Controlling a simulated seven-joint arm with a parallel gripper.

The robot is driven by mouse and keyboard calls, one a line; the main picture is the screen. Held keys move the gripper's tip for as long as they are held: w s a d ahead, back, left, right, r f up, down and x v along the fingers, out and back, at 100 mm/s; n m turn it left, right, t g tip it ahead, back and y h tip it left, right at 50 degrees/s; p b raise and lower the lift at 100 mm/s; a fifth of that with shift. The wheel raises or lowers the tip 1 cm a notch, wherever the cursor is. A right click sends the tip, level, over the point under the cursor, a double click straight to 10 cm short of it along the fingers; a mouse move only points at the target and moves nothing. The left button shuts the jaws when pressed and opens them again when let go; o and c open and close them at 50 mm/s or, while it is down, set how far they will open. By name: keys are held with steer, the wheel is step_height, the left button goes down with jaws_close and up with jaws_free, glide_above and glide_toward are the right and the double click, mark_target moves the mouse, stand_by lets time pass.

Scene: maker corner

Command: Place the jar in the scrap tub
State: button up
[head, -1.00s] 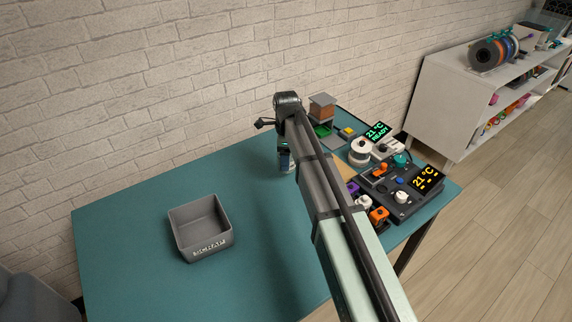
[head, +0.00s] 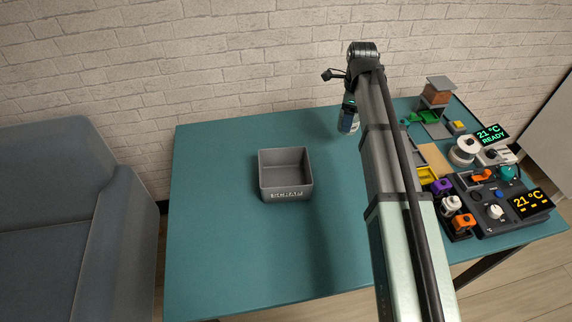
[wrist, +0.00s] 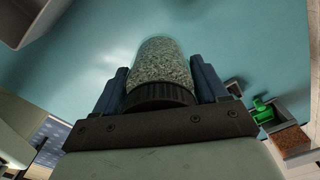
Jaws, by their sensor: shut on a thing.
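The jar (wrist: 160,66) is clear, with a black ribbed lid and grey-green grains inside. In the wrist view my gripper (wrist: 161,84) is shut on it, one blue finger on each side. In the head view the jar (head: 348,122) shows just left of my arm, partly hidden by my gripper (head: 349,105), over the back of the table. The scrap tub (head: 285,190) is a grey open box marked SCRAP on the teal table, left of and nearer than the jar. Its inside looks empty. Part of the tub (wrist: 30,20) shows at the wrist view's top left.
The teal table (head: 225,250) is clear around the tub. To the right of my arm stand a control box (head: 500,205) with a display, a white spool (head: 463,151) and several small coloured parts. A brick wall is behind, and a grey sofa (head: 70,200) is at the left.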

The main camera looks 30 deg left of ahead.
steer(key=s+a+n, duration=0.3)
steer(key=s+a, duration=0.7)
steer(key=s, duration=0.4)
steer(key=m, duration=0.3)
glide_above(285, 182)
steer(key=m, duration=0.3)
steer(key=shift+s+r, duration=0.1)
steer(key=shift+s, duration=0.05)
steer(key=shift+f, duration=4.95)
steer(key=shift+f, duration=0.15)
steer(key=o, duration=1.3)
steer(key=shift+o, duration=0.2)
